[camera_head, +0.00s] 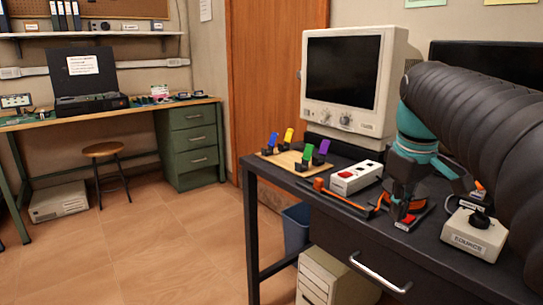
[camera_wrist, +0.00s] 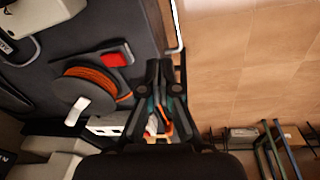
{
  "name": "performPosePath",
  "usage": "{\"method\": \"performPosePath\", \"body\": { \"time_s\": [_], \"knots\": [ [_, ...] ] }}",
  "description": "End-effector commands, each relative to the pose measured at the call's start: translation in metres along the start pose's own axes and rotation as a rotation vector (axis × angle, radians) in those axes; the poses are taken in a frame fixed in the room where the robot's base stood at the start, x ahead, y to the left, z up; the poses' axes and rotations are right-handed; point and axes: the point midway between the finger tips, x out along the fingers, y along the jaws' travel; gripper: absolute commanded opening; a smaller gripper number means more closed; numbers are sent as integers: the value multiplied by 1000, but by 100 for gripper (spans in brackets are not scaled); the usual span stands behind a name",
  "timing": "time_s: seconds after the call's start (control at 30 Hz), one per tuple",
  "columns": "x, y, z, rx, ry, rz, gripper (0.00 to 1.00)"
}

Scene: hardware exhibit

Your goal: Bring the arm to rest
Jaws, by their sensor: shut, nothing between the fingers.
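My gripper (camera_head: 402,208) points down over the dark workbench (camera_head: 330,220) near its front edge, at the end of my arm, which reaches in from the right. Its fingers are shut and hold nothing. In the wrist view my gripper (camera_wrist: 166,68) shows over the bench's front edge, with floor to the right of it. A red-topped switch piece (camera_head: 408,222) lies on the bench just below or behind the fingertips; I cannot tell the gap.
A grey box with a black knob (camera_head: 474,238) stands right of my gripper. A white box with a red switch (camera_head: 356,178), a board with coloured clips (camera_head: 296,158) and a monitor (camera_head: 350,80) stand left and behind. An orange cable spool (camera_wrist: 85,90) lies nearby. The floor (camera_head: 150,240) is open.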

Motion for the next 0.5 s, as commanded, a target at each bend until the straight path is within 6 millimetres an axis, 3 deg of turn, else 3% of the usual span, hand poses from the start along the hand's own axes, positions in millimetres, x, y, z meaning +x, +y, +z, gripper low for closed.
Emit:
{"method": "performPosePath", "body": {
  "time_s": [0.03,0.2,0.5],
  "knots": [
    [5,-16,9,26,21,12,0],
    [30,-60,36,144,104,44,0],
    [93,-127,90,343,257,56,0]
  ]
}}
